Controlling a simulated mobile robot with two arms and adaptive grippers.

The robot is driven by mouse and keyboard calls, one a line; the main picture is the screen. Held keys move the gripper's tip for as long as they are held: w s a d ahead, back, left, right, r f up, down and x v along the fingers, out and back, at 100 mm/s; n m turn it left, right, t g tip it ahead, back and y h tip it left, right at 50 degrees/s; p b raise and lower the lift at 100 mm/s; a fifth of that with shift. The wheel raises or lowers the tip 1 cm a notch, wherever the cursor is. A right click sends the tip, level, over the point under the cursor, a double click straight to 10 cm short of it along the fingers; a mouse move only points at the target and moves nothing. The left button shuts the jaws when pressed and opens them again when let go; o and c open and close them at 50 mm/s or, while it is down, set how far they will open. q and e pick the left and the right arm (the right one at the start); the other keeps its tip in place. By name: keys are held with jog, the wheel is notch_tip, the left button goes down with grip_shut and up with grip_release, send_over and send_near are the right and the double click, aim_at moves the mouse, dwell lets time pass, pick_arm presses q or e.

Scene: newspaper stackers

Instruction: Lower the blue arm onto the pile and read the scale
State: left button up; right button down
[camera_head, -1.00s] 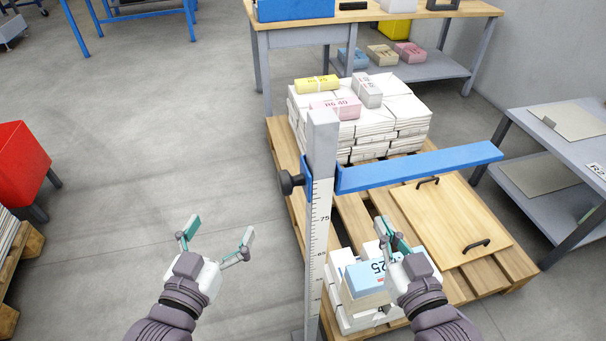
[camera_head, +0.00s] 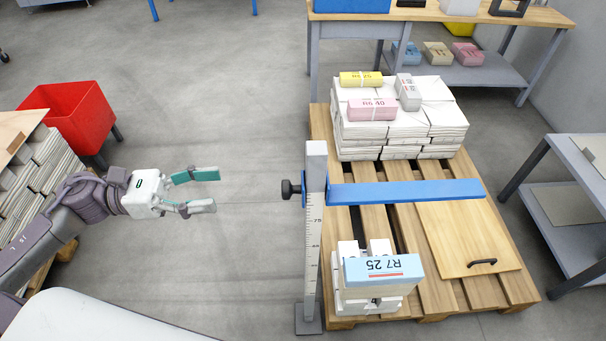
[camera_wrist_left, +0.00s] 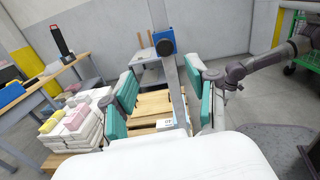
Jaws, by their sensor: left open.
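The blue arm (camera_head: 410,192) sticks out level to the right from an upright grey post (camera_head: 316,160), above the pallet. A black knob (camera_head: 289,190) is on the left of its clamp. The scale (camera_head: 313,240) runs down the post, with 75 readable below the arm. A larger white pile (camera_head: 400,140) is behind. My left gripper (camera_head: 207,190) is open and empty, left of the knob and apart from it. In the left wrist view, an arm, probably my right, is partly hidden.
The wooden pallet (camera_head: 455,285) carries both piles and a board (camera_head: 470,240) with a handle. A red bin (camera_head: 72,112) and stacked papers (camera_head: 45,165) stand at left. A workbench (camera_head: 440,17) is behind and a grey table (camera_head: 575,165) at right.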

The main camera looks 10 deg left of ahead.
aim_at(285, 189)
pick_arm(q)
jog(key=shift+m+g, duration=0.3)
jog(key=shift+m, duration=0.2)
jog(key=shift+p+x, duration=0.45)
jog(key=shift+x, duration=6.3)
pick_arm(e)
jog(key=shift+s+d+f, duration=0.1)
jog(key=shift+s+f, duration=0.4)
jog(key=shift+f, duration=0.3)
jog(key=shift+s+d+f, duration=0.1)
jog(key=shift+s+f, duration=0.4)
jog(key=shift+f, duration=0.3)
pick_arm(q)
jog(key=shift+s+f, duration=0.1)
grip_shut()
